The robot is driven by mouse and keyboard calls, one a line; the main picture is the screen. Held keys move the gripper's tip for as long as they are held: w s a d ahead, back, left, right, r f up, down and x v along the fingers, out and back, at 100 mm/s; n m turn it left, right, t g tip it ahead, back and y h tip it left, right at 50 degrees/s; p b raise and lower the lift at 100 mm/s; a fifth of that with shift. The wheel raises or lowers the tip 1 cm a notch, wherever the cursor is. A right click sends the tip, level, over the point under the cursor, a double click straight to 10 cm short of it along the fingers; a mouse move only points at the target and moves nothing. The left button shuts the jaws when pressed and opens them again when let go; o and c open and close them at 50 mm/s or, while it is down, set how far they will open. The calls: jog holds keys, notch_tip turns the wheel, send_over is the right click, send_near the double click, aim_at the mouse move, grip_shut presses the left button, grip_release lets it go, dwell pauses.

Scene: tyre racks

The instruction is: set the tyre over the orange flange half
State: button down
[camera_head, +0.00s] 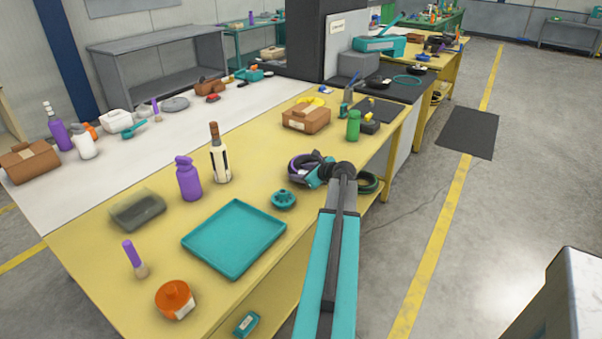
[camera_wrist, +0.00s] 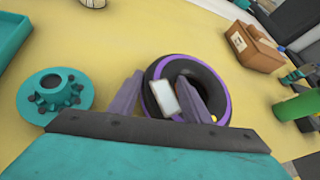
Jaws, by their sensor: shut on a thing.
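My gripper (camera_head: 318,174) is over the front edge of the yellow table. In the wrist view its two fingers (camera_wrist: 160,97) are shut on the wall of a black tyre with a purple stripe (camera_wrist: 154,71), one finger outside it and one in its hole. The tyre also shows in the head view (camera_head: 296,166), partly hidden by my gripper. I cannot tell whether it touches the table.
A teal flange half (camera_head: 284,199) and a teal tray (camera_head: 234,238) lie between my gripper and the orange flange half. A purple bottle (camera_head: 188,180) and a white bottle (camera_head: 218,155) stand behind the tray. A dark green-striped ring (camera_head: 369,183) is right of my gripper.

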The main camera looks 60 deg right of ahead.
jog(key=shift+f, duration=0.2)
jog(key=c, duration=1.2)
grip_release()
jog(key=shift+p+v, duration=2.1)
jog(key=shift+v, duration=3.45)
jog(key=shift+f, duration=0.1)
